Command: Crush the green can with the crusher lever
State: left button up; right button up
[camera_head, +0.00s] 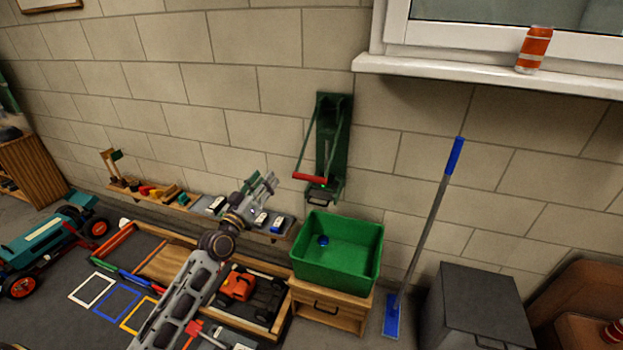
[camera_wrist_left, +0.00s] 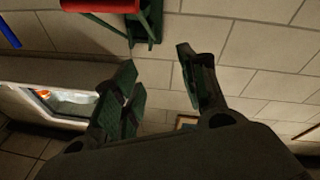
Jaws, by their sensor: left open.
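The green can crusher (camera_head: 333,140) is mounted on the block wall, with its red lever handle (camera_head: 309,177) low at its front. No green can shows clearly; a small green spot sits behind the handle, too small to identify. My left gripper (camera_head: 262,184) is open and empty, left of the handle and apart from it. In the left wrist view the gripper's fingers (camera_wrist_left: 157,62) stand apart with wall between them. The crusher (camera_wrist_left: 147,22) and red handle (camera_wrist_left: 100,5) show there at the top edge. My right gripper is out of view.
A green bin (camera_head: 340,270) with a blue object (camera_head: 322,240) inside stands on a wooden drawer box (camera_head: 328,315) below the crusher. A blue-handled mop (camera_head: 425,240) leans right of it. An orange can (camera_head: 533,49) stands on the windowsill (camera_head: 480,75). A low shelf (camera_head: 150,198) runs along the wall.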

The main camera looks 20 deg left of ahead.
aim_at(310, 181)
pick_arm(q)
jog(key=s+d+f+n+g+h, duration=0.1)
jog(key=d+f+n+g+h, duration=0.3)
jog(key=n, duration=0.7)
jog(key=shift+s+d+h, duration=0.15)
jog(key=shift+d+h, duration=0.25)
jog(key=shift+d, duration=0.75)
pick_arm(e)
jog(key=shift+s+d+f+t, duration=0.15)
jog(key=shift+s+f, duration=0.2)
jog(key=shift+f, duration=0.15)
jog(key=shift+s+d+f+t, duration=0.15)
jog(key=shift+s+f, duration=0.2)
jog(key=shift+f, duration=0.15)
pick_arm(q)
jog(key=shift+x, duration=6.5)
jog(key=shift+w+d+f, duration=0.1)
jog(key=shift+w+f, duration=0.05)
jog(key=shift+w, duration=0.2)
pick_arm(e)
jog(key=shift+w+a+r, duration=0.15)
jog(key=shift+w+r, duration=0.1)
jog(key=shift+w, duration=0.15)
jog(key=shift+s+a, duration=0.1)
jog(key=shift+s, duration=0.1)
